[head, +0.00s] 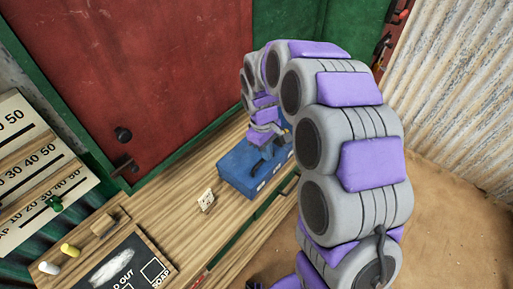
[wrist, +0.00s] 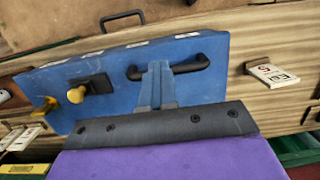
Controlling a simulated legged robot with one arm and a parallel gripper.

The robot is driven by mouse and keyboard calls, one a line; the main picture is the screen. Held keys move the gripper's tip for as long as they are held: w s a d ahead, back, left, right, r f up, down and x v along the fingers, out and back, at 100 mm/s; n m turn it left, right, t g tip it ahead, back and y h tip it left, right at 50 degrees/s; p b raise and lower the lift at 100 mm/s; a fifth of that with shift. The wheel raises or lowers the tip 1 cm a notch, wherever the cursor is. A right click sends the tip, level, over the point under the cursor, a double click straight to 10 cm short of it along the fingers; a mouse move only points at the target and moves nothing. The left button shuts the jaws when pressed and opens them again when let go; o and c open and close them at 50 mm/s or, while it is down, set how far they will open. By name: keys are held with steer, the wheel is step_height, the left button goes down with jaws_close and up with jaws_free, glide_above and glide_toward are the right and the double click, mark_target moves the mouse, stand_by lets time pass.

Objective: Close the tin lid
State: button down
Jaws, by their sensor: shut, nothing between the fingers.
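The blue tin (head: 240,170) stands on the wooden counter, partly hidden by my arm in the head view. In the wrist view its blue lid (wrist: 210,75) fills the middle, with a black handle (wrist: 200,62) and a black fitting with a yellow knob (wrist: 77,95). The lid looks flat over the tin; I cannot tell whether it is fully down. My gripper (wrist: 157,70) is shut and empty, its fingertips over the lid beside the handle. I cannot tell whether they touch. In the head view my gripper (head: 268,145) is low over the tin.
A small cream tag (head: 206,200) lies on the counter (head: 180,222) left of the tin. A red door (head: 150,70) stands behind, and a corrugated wall (head: 455,100) at right. The counter between tag and board is clear.

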steer(key=shift+s+d+f, duration=0.1)
steer(key=shift+d+f, duration=0.05)
steer(key=shift+d, duration=0.2)
steer(key=shift+a+f, duration=0.1)
steer(key=shift+a, duration=0.9)
steer(key=shift+w+a+r+p, duration=0.95)
steer(key=shift+r+p, duration=1.25)
steer(key=shift+r, duration=4.8)
steer(key=s+d+r+m, duration=0.3)
steer(key=s+d+r, duration=0.1)
steer(key=s+d, duration=0.6)
steer(key=s+d+f+m, duration=0.1)
steer(key=s+d+m, duration=0.2)
steer(key=s, duration=0.8)
steer(key=s+d+f+m+y, duration=0.1)
steer(key=s+m, duration=0.3)
steer(key=s, duration=0.7)
steer(key=shift+s+d+g, duration=0.25)
steer(key=shift+d+g, duration=0.05)
steer(key=shift+d, duration=0.6)
